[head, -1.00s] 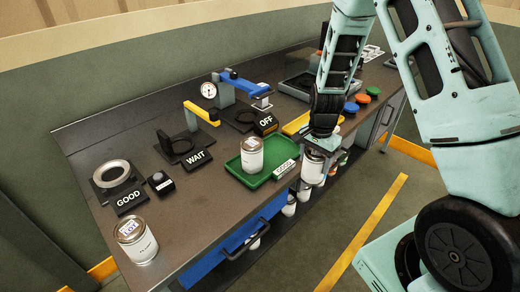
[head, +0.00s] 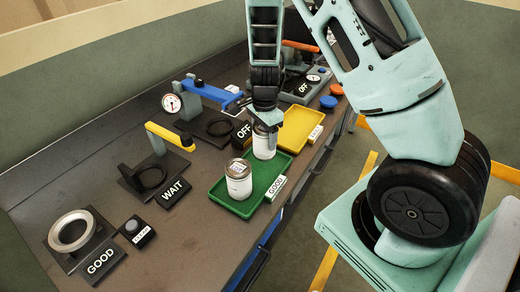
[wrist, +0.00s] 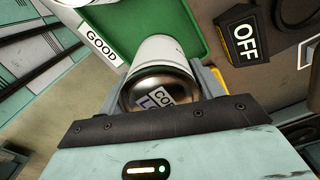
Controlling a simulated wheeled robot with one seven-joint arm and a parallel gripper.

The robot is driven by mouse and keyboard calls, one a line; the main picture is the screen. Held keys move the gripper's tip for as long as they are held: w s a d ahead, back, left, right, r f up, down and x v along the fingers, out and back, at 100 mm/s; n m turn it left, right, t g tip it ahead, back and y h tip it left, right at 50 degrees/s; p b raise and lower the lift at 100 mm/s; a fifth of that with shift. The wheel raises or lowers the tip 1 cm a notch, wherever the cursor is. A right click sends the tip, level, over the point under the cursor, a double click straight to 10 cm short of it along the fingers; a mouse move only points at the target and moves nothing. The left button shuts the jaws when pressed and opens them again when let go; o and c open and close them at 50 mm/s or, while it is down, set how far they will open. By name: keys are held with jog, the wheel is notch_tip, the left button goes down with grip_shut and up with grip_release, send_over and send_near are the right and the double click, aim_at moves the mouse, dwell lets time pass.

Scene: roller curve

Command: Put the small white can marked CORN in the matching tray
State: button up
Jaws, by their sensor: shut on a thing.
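My gripper (head: 265,127) is shut on a small white can (head: 264,146) and holds it upright at the far end of the green tray (head: 218,194). In the wrist view the can (wrist: 163,62) sits between the fingers, its lid label partly hidden, with "CO" and "LO" readable. I cannot tell whether its base touches the tray. The green tray also shows in the wrist view (wrist: 120,22), with a GOOD sign (head: 276,187) on its front edge. Another white can (head: 238,182) stands in that tray, close to the held can.
A yellow tray (head: 302,128) lies just beyond the green one; its sign is too small to read. A WAIT stand (head: 173,192), an OFF sign (head: 243,131), a blue-armed gauge device (head: 210,93) and a GOOD ring stand (head: 72,232) line the bench.

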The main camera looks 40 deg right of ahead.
aim_at(264, 148)
jog(key=shift+f+p, duration=0.3)
jog(key=shift+f, duration=2.2)
jog(key=shift+f, duration=0.1)
jog(key=o, duration=1.3)
jog(key=shift+c, duration=0.2)
